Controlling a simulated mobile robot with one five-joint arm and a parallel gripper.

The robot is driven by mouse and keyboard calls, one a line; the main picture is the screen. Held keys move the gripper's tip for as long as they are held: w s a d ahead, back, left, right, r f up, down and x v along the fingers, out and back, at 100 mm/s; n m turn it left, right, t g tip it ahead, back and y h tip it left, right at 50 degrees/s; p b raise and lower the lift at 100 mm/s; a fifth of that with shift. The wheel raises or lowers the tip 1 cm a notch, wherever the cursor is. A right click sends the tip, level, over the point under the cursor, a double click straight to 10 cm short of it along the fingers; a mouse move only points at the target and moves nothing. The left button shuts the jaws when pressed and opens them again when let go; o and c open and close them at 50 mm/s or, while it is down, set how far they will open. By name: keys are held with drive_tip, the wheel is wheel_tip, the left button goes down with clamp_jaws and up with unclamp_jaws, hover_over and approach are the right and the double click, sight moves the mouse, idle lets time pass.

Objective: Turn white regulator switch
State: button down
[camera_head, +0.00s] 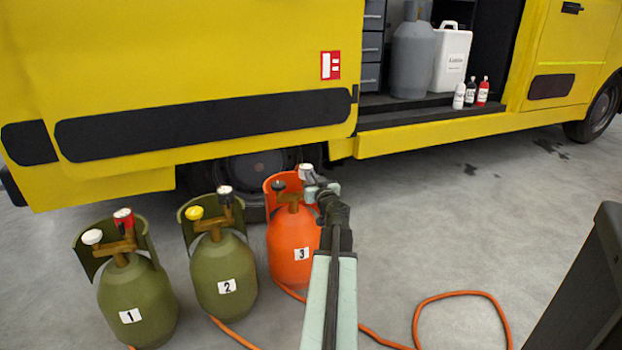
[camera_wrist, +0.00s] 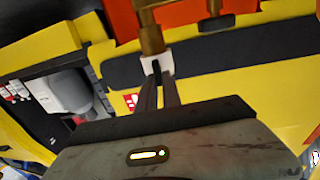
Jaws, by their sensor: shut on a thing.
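An orange gas cylinder numbered 3 (camera_head: 290,245) stands beside the yellow truck. A white switch (camera_head: 305,171) sits at the right of its brass valve, and a dark knob (camera_head: 277,186) at the left. My gripper (camera_head: 313,180) is at the white switch. In the wrist view my gripper's fingers (camera_wrist: 159,82) are shut on the white switch (camera_wrist: 156,62), below a brass stem (camera_wrist: 151,35). The fingertips partly hide the switch, so its turned angle is unclear.
Green cylinders 1 (camera_head: 140,300) and 2 (camera_head: 225,270) stand to the left; cylinder 1 also has a white knob (camera_head: 92,237). The yellow truck (camera_head: 190,70) is close behind. An orange hose (camera_head: 460,294) lies on the floor at the right.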

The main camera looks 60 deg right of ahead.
drive_tip(key=shift+w+m, duration=0.1)
drive_tip(key=shift+m, duration=0.2)
drive_tip(key=shift+s+d+f+m+b, duration=0.15)
drive_tip(key=shift+f+m+b, duration=0.1)
drive_tip(key=shift+m, duration=2.6)
drive_tip(key=shift+s+d+f+m+b, duration=0.1)
drive_tip(key=shift+d+f+m+b, duration=0.1)
drive_tip(key=shift+m, duration=2.7)
drive_tip(key=shift+s+d+f+m+b, duration=0.15)
drive_tip(key=shift+f+m+b, duration=0.1)
drive_tip(key=shift+m, duration=2.6)
drive_tip(key=c, duration=1.5)
unclamp_jaws()
drive_tip(key=shift+s, duration=0.15)
